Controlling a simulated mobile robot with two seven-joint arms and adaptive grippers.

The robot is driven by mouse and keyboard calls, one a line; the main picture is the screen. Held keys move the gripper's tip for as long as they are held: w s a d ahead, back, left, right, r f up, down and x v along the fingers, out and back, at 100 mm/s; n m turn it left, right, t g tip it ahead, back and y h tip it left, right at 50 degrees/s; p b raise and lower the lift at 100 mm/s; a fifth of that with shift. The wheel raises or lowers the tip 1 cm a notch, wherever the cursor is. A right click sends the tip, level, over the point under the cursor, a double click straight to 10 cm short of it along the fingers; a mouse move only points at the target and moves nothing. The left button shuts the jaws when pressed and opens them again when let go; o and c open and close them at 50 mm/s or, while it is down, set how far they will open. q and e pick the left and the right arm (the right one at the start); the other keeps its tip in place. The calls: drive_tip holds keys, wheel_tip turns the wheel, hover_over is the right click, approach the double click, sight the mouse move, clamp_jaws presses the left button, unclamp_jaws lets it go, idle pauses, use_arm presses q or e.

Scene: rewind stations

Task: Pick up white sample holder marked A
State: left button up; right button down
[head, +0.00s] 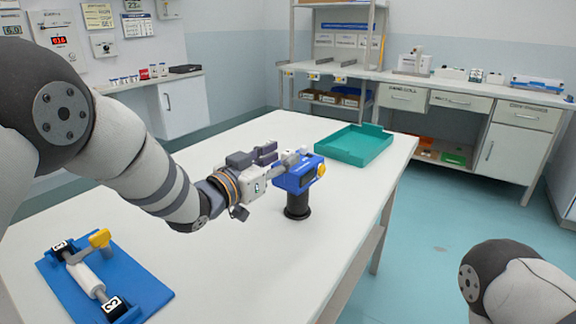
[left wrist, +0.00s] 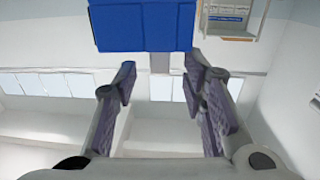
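I cannot make out a white holder with a readable A mark in either view. My left gripper (head: 283,164) is over the table, close beside a blue device (head: 297,178) with a yellow knob on a black post. In the left wrist view the fingers of my left gripper (left wrist: 158,75) are apart with nothing between them. The blue block (left wrist: 143,26) shows just beyond the fingertips; contact cannot be told. A white cylinder (head: 86,279) lies in a blue stand (head: 140,286) with a yellow handle and black-and-white tags at the table's near left. My right gripper is not in view.
A teal tray (head: 353,146) sits at the table's far right corner. The white table top (head: 235,262) is clear between the blue stand and the black post. A bench with drawers (head: 458,100) and shelves stands beyond open floor.

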use_arm(q)
clamp_jaws()
